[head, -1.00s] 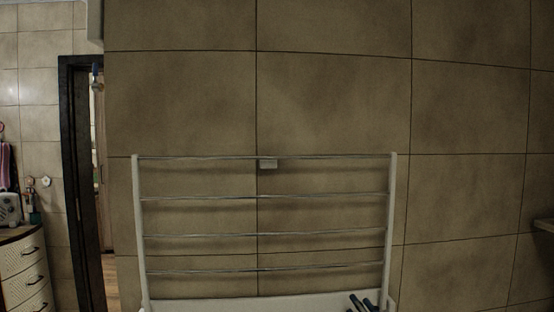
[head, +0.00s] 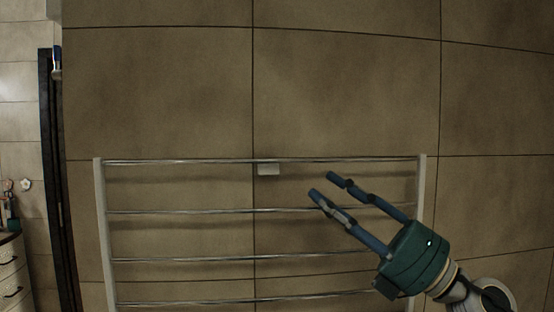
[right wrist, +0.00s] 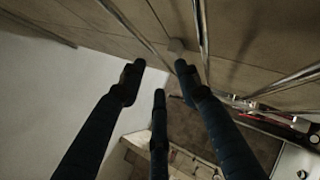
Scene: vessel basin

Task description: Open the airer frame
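The airer frame (head: 106,235) stands flat against the tiled wall, with pale side posts and several thin metal bars. A small pale block (head: 268,169) sits at the middle of its top bar. My right gripper (head: 322,185) is in front of the frame's right half, to the right of the block and a little lower. Its blue fingers are apart and empty. In the right wrist view the fingers (right wrist: 160,72) point toward the bars (right wrist: 201,30); a small pale piece just beyond the tips may be the same block. My left gripper is not in view.
Brown wall tiles (head: 350,80) lie behind the frame. A dark door frame (head: 55,180) and a drawer cabinet (head: 12,270) stand at the far left. The space in front of the frame's left half is clear.

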